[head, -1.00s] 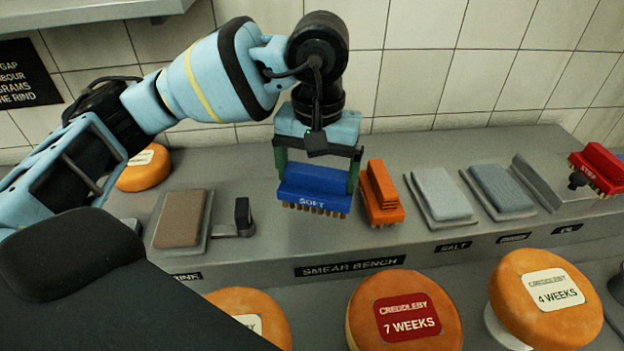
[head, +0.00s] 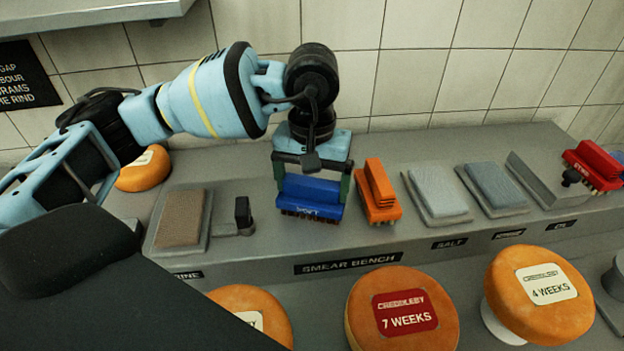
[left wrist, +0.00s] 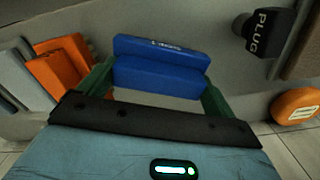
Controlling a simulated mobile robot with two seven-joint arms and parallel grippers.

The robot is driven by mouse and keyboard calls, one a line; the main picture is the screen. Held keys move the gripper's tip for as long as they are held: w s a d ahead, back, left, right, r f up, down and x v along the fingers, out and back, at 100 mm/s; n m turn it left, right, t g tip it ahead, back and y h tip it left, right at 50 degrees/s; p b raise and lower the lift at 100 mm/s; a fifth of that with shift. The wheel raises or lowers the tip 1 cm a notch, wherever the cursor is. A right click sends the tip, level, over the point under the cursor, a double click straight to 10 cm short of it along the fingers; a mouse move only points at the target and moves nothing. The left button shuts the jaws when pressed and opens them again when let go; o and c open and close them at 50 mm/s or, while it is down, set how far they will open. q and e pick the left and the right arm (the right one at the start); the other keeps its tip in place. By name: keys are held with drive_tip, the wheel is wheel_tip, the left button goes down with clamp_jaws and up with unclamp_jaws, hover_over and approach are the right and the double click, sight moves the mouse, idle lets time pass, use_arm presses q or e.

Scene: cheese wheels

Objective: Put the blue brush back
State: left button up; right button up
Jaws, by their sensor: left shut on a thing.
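The blue brush (head: 311,195), with the word SOFT on its side, is between the green fingers of my left gripper (head: 312,183). The gripper is shut on it from above. The brush is upright, bristles down, at the smear bench (head: 265,235). I cannot tell whether the bristles touch the bench top. In the left wrist view, the blue brush (left wrist: 160,66) lies between both fingers of the left gripper (left wrist: 158,85). My right gripper is not in view.
An orange brush (head: 378,192) stands close right of the blue one. A brown pad (head: 181,218) and a dark plug (head: 242,212) are left. Grey pads (head: 438,191) and a red brush (head: 595,166) are right. Cheese wheels (head: 425,282) stand in front.

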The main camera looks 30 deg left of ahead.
sight(312, 182)
use_arm(q)
drive_tip(key=o, duration=0.6)
drive_tip(key=shift+f, duration=0.1)
wheel_tip(312, 182, up, 12)
drive_tip(key=shift+r, duration=0.2)
idle(0.4)
